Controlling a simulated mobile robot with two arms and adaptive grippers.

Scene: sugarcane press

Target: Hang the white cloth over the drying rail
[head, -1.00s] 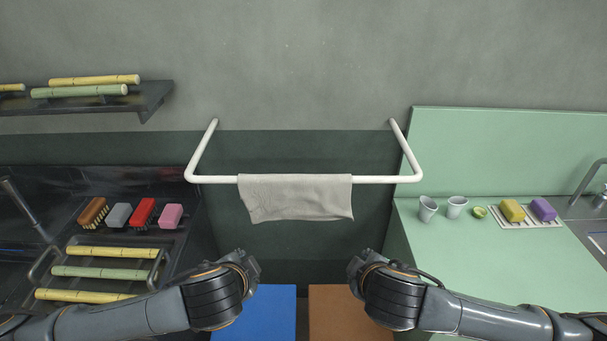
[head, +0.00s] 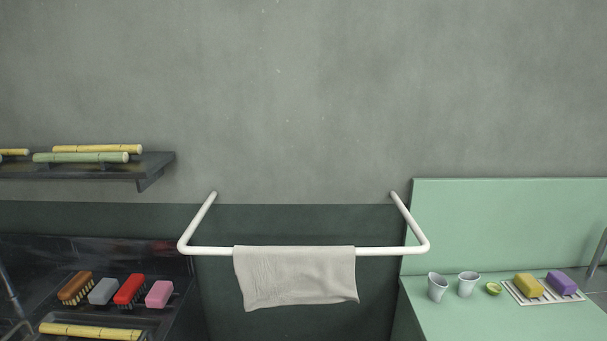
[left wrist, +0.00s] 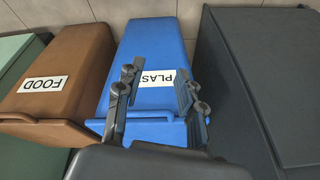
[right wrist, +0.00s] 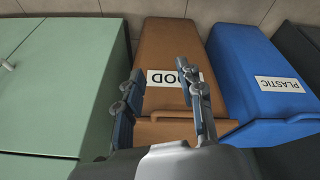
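The white cloth (head: 296,279) hangs over the middle of the white drying rail (head: 390,251) in the head view. Its front part drapes below the bar, with a slightly uneven lower edge, and both ends of the bar are bare. Whether it hangs down behind the bar is hidden. My left gripper (left wrist: 155,93) is open and empty in the left wrist view, above the blue bin. My right gripper (right wrist: 160,78) is open and empty in the right wrist view, above the brown bin. Neither gripper shows in the head view now, and neither touches the cloth.
The blue bin (left wrist: 155,42) and brown bin (right wrist: 168,43) stand on the floor. Left are a shelf (head: 155,169) with cane and a dark counter with several brushes. Right is a green counter (head: 455,318) with two cups (head: 437,287) (head: 467,284), a lime half and sponges (head: 528,286).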

